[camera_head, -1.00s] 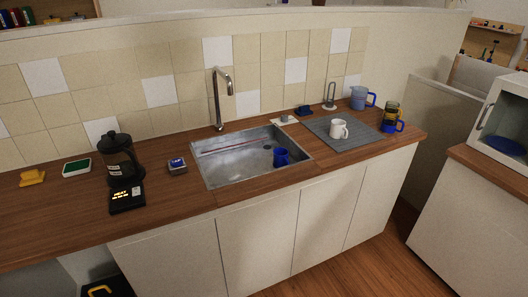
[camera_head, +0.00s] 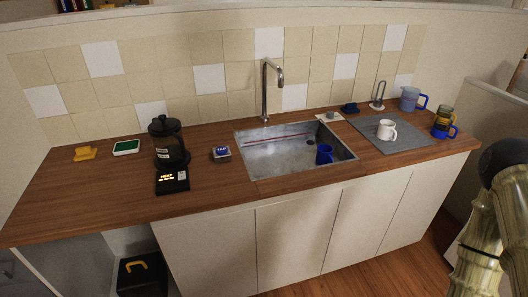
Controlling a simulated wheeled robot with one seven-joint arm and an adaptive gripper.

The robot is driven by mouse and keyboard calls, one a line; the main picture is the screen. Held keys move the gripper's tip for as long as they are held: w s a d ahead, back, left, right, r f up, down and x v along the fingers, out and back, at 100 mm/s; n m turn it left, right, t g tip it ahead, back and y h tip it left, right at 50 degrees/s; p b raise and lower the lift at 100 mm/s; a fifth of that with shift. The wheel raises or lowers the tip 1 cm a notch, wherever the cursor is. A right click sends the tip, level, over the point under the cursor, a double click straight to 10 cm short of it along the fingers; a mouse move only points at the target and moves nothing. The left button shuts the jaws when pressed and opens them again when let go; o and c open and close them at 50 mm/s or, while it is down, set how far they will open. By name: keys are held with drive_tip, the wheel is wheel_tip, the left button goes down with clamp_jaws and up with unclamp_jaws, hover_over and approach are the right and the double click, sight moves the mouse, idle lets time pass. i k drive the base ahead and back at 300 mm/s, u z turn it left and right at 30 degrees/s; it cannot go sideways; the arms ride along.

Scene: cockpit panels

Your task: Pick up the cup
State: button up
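Several cups are in view, and I cannot tell which one the task means. A blue cup (camera_head: 324,153) sits inside the metal sink basin (camera_head: 262,157), toward its right side. A white cup (camera_head: 387,130) stands upright on the grey mat (camera_head: 412,144) to the right of the sink. A blue mug (camera_head: 442,131) stands near the counter's right end, in front of an amber cup (camera_head: 446,115). A small dark blue cup (camera_head: 350,108) is at the back of the counter. My gripper is not in view; only part of my arm shows at the right edge.
A tall faucet (camera_head: 265,90) rises behind the sink. A French press (camera_head: 168,140) stands by a black scale (camera_head: 172,181). A blue pitcher (camera_head: 410,98) and a wire holder (camera_head: 378,96) stand at the back right. The wooden counter (camera_head: 90,195) is clear at front left.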

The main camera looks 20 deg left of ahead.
sight(324, 152)
drive_tip(key=u, duration=0.65)
drive_tip(key=i, duration=0.35)
